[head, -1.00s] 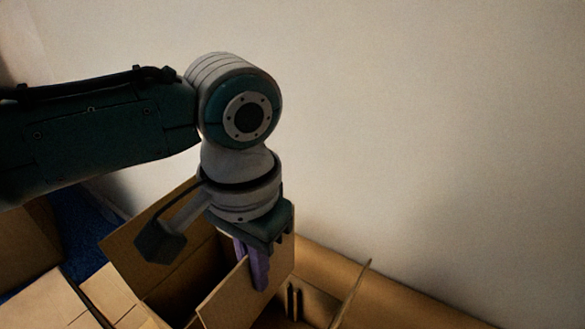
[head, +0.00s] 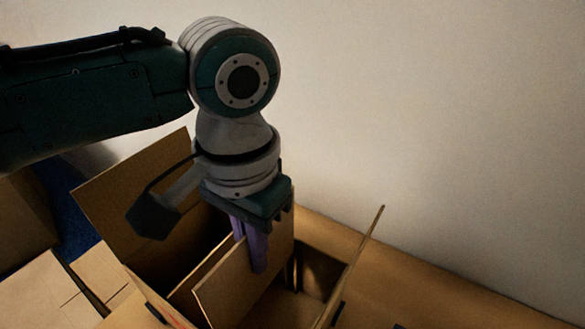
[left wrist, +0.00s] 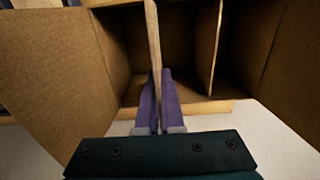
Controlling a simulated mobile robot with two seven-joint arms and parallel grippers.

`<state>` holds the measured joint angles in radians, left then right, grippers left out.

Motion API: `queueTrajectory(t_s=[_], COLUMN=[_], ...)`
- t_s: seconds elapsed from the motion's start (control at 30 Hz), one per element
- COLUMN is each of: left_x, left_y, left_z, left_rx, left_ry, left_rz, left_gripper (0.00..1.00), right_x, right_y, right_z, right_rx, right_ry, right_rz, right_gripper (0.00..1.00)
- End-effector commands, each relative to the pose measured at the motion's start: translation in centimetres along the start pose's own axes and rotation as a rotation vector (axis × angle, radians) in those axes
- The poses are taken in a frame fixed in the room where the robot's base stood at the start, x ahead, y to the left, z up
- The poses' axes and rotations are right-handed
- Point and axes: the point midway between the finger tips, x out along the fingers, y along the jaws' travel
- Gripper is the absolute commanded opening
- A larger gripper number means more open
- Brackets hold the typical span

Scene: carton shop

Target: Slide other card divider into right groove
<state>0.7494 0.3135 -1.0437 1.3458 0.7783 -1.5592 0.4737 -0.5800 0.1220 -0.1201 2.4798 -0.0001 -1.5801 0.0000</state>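My left gripper (head: 258,262) points down over the open carton, with its purple fingers shut on a card divider (head: 222,287). The left wrist view shows this divider (left wrist: 153,35) edge-on between the fingers (left wrist: 160,98). The held divider stands roughly upright at the carton's mouth; its lower edge is hidden. A second divider (left wrist: 216,50) stands inside the carton, apart from the held one. In the head view, its edge shows left of the held divider. Dark groove strips (head: 291,272) show on the carton's wall, right of the fingers. My right gripper is not in view.
The carton's left flap (head: 130,195) and right flap (head: 358,262) stand open, leaning outward. A pale wall (head: 430,110) rises close behind the carton. Other cardboard (head: 45,295) lies at lower left. The tan surface (head: 460,300) to the right is mostly clear.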

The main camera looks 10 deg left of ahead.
Motion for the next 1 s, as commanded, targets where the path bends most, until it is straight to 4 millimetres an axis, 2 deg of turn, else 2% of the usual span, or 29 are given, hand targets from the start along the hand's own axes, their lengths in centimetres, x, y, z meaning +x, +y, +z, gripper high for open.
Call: queueTrajectory(t_s=[0.03,0.37,1.0], left_x=[0.8,3.1,8.6], left_y=[0.0,0.0,0.1], left_z=[0.0,0.0,0.0], left_rx=[0.000,0.001,0.000], left_ry=[0.000,0.000,-0.002], left_rz=[-0.001,-0.001,0.001], left_gripper=[0.00,0.00,0.00], right_x=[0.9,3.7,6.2], right_y=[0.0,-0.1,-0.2], right_z=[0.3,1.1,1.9], right_rx=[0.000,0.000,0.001], right_ry=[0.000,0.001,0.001], right_rz=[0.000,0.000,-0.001], right_gripper=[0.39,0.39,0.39])
